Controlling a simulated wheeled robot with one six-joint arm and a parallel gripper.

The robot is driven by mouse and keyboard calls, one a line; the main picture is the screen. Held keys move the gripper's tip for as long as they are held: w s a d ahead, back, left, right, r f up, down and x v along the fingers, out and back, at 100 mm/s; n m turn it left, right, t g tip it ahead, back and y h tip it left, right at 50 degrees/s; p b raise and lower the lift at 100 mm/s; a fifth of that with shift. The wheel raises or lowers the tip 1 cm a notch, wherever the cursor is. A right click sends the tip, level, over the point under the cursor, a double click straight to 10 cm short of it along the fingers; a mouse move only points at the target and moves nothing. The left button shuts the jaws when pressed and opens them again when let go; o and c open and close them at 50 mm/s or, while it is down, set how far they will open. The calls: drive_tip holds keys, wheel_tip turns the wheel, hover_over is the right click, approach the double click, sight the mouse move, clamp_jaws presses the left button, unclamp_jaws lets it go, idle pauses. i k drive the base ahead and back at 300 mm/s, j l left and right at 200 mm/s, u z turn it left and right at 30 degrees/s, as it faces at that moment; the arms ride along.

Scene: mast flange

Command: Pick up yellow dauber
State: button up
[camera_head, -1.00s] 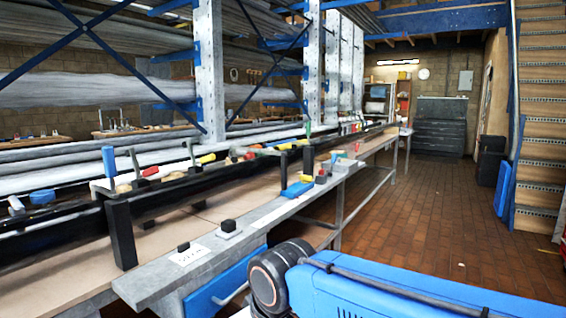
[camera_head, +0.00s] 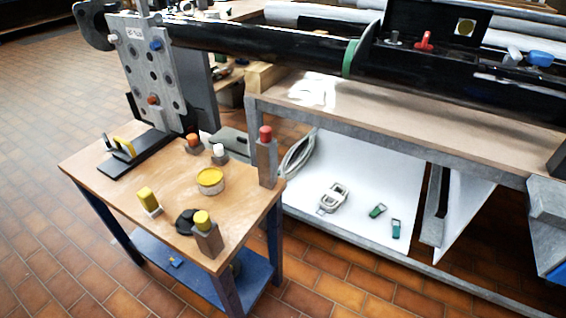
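Two upright yellow-topped pieces stand on a small wooden-topped table (camera_head: 105,185). One is a yellow block (camera_head: 147,197) on a small pale base, left of the middle. The other is a round yellow cap (camera_head: 202,217) on a grey block holder (camera_head: 209,240) at the near corner. A low round tin (camera_head: 210,181) with a yellow top sits between and behind them. I cannot tell for certain which is the dauber. My gripper is not in view.
The table also holds a red-topped grey post (camera_head: 266,160), an orange-topped piece (camera_head: 193,142), a white-topped piece (camera_head: 219,152) and a black round object (camera_head: 187,221). A drilled grey plate (camera_head: 150,75) stands behind. A long bench (camera_head: 420,150) runs right. Tiled floor is open at left.

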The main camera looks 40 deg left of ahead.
sight(151, 208)
drive_tip(key=j+u, duration=0.2)
drive_tip(key=u, duration=2.2)
